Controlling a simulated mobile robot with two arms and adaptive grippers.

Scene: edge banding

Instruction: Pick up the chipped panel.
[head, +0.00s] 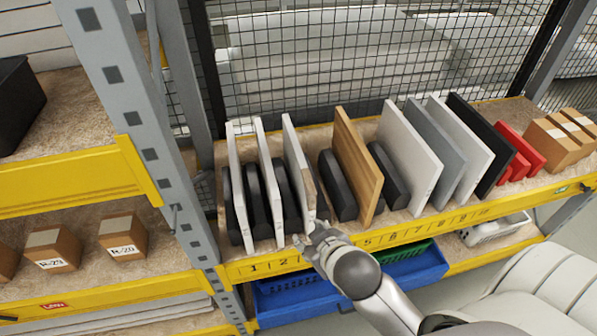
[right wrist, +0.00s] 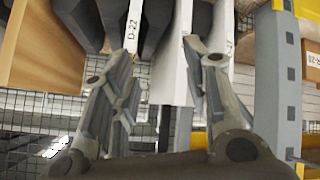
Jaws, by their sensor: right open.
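The chipped panel (head: 309,190) appears to be the third white panel from the left. It stands upright on the shelf, its lower front edge brown and rough. My right gripper (head: 318,238) is just in front of its lower front edge, open. In the right wrist view the gripper's spread fingers (right wrist: 157,52) show a white panel (right wrist: 172,55) between them, with a narrow edge labelled D-22 (right wrist: 132,28) by the left fingertip. I cannot tell from that view which one is chipped, nor whether the fingers touch anything. My left gripper is not in view.
Black dividers (head: 338,187) separate the panels. A wooden panel (head: 358,160) stands to the right, then white, grey and black ones. A yellow numbered shelf rail (head: 390,236) runs in front, above a blue bin (head: 420,268). A grey upright (head: 150,150) is at left.

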